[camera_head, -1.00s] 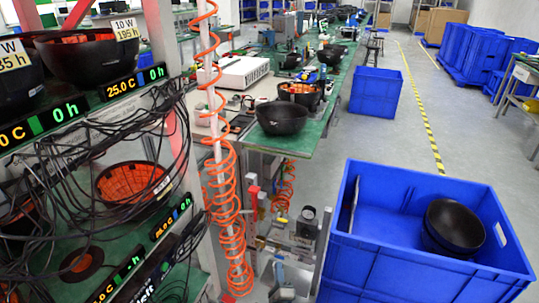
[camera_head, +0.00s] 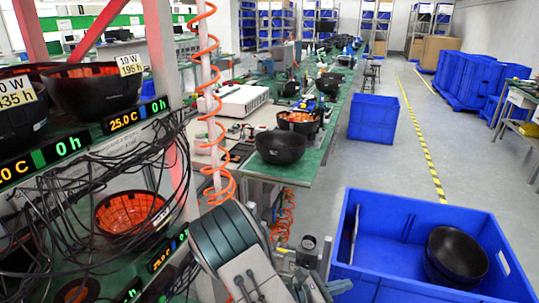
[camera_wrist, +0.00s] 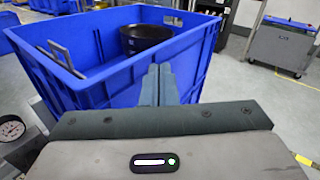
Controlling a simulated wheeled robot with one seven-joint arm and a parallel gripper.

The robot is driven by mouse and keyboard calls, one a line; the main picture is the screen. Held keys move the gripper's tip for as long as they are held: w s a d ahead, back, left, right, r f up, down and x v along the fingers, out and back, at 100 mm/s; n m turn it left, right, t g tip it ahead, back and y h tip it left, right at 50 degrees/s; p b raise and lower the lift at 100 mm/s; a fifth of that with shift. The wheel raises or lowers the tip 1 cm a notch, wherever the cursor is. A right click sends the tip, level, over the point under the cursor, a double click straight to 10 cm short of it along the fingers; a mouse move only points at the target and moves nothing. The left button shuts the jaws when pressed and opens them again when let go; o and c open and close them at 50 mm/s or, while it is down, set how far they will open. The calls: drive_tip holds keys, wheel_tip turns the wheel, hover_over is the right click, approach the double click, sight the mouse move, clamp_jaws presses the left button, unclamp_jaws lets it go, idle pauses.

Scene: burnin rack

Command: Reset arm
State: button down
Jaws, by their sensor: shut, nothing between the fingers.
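My gripper (camera_wrist: 158,84) shows in the wrist view with its two fingers together and nothing between them. It is in front of the near wall of a blue crate (camera_wrist: 85,85). The same blue crate (camera_head: 405,288) stands at the lower right of the head view. It holds black bowls (camera_head: 457,252), which look stacked; one black bowl (camera_wrist: 146,38) also shows inside it in the wrist view.
At left is a rack (camera_head: 85,155) with bowls, displays and hanging black cables. An orange coiled hose (camera_head: 209,95) hangs by a pole near my arm. A green workbench (camera_head: 312,160) carries a dark bowl (camera_head: 281,147).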

drive_tip(key=s+d+r+m+g+y, duration=0.1)
drive_tip(key=s+r+m+g+y, duration=0.7)
drive_tip(key=s+m, duration=0.4)
drive_tip(key=s+a+r+m+t+y, duration=0.2)
drive_tip(key=r+m+t+y, duration=0.1)
drive_tip(key=r+m+y, duration=0.1)
drive_tip(key=s+a+r+m+t+y+p, duration=0.1)
drive_tip(key=s+a+r+m+t+y, duration=0.2)
drive_tip(key=r+m+y, duration=0.2)
wheel_tip(320, 180, up, 3)
drive_tip(key=shift+a+m+p, duration=0.3)
drive_tip(key=shift+m, duration=0.6)
